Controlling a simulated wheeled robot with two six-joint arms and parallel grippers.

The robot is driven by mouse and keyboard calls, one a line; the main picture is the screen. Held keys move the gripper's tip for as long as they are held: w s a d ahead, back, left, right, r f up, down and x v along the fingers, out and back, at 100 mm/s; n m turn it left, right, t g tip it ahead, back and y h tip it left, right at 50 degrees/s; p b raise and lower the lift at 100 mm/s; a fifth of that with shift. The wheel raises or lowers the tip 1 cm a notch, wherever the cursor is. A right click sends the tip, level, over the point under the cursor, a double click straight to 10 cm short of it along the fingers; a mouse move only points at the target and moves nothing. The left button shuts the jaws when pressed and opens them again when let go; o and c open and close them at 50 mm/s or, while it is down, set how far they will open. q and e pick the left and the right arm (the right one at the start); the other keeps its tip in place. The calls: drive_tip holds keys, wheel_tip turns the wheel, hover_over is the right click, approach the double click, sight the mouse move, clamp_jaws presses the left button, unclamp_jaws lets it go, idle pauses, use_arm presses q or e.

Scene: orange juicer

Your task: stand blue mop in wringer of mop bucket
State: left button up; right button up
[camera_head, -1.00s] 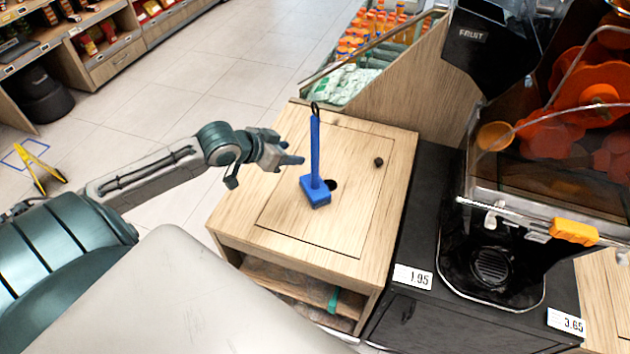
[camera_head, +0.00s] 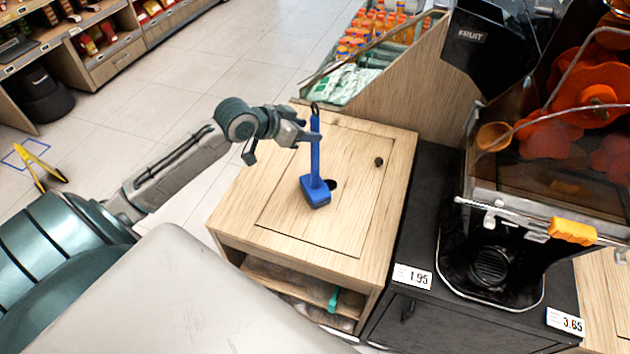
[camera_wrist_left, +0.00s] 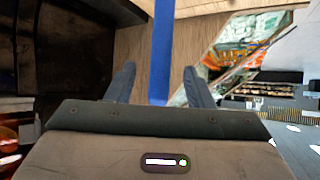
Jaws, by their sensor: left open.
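The blue mop (camera_head: 315,165) stands upright on the wooden counter, its blue block-shaped head down and a dark loop at its top. A dark round hole shows beside its head. My left gripper (camera_head: 309,137) is at the upper part of the handle. In the left wrist view the blue handle (camera_wrist_left: 162,60) passes between the two open fingers (camera_wrist_left: 160,85), with gaps on both sides. No mop bucket or wringer is in view. My right gripper is not in view.
The wooden counter (camera_head: 270,222) has a small dark knob (camera_head: 378,162) on top. A juicer (camera_head: 490,265) stands on the black cabinet to the right. A bottle display (camera_head: 375,45) lies behind. A yellow floor sign (camera_head: 42,168) stands at far left.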

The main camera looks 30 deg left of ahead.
sight(315, 155)
use_arm(q)
drive_tip(key=shift+p+x, duration=0.9)
drive_tip(key=shift+x, duration=1.35)
drive_tip(key=shift+w+d+f, duration=0.15)
drive_tip(key=shift+w+f, duration=0.25)
drive_tip(key=shift+f, duration=0.05)
clamp_jaws()
